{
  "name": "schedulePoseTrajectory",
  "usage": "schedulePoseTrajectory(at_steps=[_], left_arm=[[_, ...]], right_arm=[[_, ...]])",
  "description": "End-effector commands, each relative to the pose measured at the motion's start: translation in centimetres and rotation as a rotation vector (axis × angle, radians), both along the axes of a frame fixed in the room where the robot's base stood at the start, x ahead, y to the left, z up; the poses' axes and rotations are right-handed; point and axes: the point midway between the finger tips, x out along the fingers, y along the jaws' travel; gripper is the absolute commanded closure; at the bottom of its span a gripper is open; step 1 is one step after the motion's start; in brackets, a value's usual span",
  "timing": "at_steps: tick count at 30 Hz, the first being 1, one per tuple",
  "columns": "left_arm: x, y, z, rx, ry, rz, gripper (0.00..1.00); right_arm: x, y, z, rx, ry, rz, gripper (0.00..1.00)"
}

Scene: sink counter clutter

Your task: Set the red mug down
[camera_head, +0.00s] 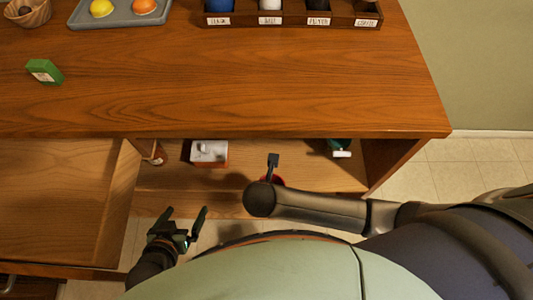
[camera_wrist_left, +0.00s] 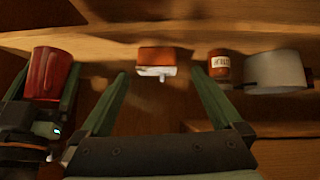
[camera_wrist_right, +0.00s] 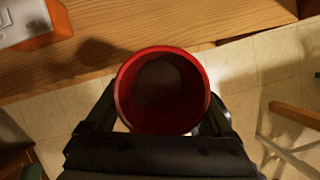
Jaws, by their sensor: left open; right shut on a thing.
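The red mug (camera_wrist_right: 162,92) is in my right gripper (camera_wrist_right: 161,105), its open mouth facing the right wrist camera and a finger on each side. In the head view only a bit of the red mug (camera_head: 277,180) shows past my right arm, near the front of the lower shelf (camera_head: 190,180). The mug (camera_wrist_left: 52,74) also shows at the left of the left wrist view, between the right gripper's fingers. My left gripper (camera_head: 187,212) is open and empty, in front of the shelf and left of the mug.
On the shelf are a white-and-orange box (camera_head: 209,152), a labelled jar (camera_wrist_left: 220,65) and a white pot (camera_wrist_left: 275,72). A teal-and-white item (camera_head: 340,148) is at the shelf's right. An open drawer (camera_head: 60,190) juts out at left. Bare shelf lies between box and teal item.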

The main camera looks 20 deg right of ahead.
Motion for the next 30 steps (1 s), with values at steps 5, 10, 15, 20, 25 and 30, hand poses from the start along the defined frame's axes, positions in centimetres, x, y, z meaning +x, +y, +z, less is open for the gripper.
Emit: schedulePoseTrajectory(at_steps=[5, 10, 15, 20, 25, 30], left_arm=[[0.0, 0.1, -0.9, 0.002, -0.001, 0.001, 0.0], [0.0, 0.2, -1.6, 0.002, -0.005, 0.003, 0.0], [0.0, 0.3, -2.3, 0.004, -0.005, 0.003, 0.0], [-0.1, 0.4, -3.1, 0.006, -0.005, 0.005, 0.0], [-0.2, 0.6, -3.1, 0.008, -0.005, 0.007, 0.0], [-0.5, 0.8, -4.0, 0.012, 0.0, 0.007, 0.0]], right_arm=[[4.9, -1.4, -0.2, -0.001, -0.005, -0.003, 0.89], [9.0, -2.5, -0.2, 0.0, -0.004, -0.002, 0.89], [12.5, -3.5, -0.2, 0.001, -0.003, -0.002, 0.89], [13.0, -3.7, -2.1, 0.001, 0.003, 0.002, 0.89], [13.1, -3.7, -3.2, 0.001, 0.0, 0.001, 0.89], [13.0, -3.7, -4.8, 0.001, 0.002, 0.001, 0.89]])
